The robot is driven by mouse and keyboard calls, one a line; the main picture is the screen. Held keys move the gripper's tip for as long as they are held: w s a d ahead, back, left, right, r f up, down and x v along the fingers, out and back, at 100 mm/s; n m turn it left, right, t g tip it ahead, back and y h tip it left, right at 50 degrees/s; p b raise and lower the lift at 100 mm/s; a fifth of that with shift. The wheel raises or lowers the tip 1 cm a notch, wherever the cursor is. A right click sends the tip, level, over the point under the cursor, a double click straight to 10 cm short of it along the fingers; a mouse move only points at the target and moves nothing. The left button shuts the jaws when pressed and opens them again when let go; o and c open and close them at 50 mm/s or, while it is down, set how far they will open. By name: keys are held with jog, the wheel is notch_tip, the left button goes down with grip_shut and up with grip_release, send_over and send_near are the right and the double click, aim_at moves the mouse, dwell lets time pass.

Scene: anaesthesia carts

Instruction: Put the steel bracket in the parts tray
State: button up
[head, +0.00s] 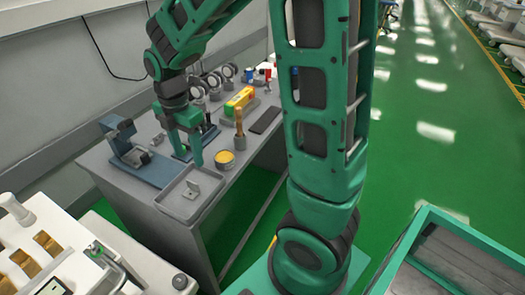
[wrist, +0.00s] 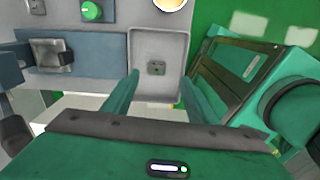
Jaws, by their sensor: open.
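The steel bracket (head: 191,189) is a small grey piece with holes. It lies inside the parts tray (head: 171,209), a shallow grey rectangular tray at the front corner of the bench. In the wrist view the bracket (wrist: 156,68) sits near the middle of the tray floor, clear of the tray walls (wrist: 133,45). My gripper (head: 187,158) is open and empty, above the bench near the tray. In the wrist view its two fingers (wrist: 160,78) are spread on either side of the bracket's line, apart from it.
A vice (head: 125,142) on a blue base stands left of the tray. A yellow-topped tin (head: 225,158) and a wooden-handled tool in a holder (head: 239,130) stand right of it. A yellow and red box (head: 239,100) and several gauges are farther back.

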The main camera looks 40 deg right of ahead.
jog(key=s+d+r+m, duration=0.2)
jog(key=s+d+m, duration=0.5)
jog(key=s+m, duration=0.5)
jog(key=s+d+r+m, duration=0.3)
jog(key=s+d+m, duration=0.5)
jog(key=s+m, duration=0.4)
jog(key=m, duration=0.3)
jog(key=shift+r, duration=0.2)
jog(key=shift+d, duration=0.1)
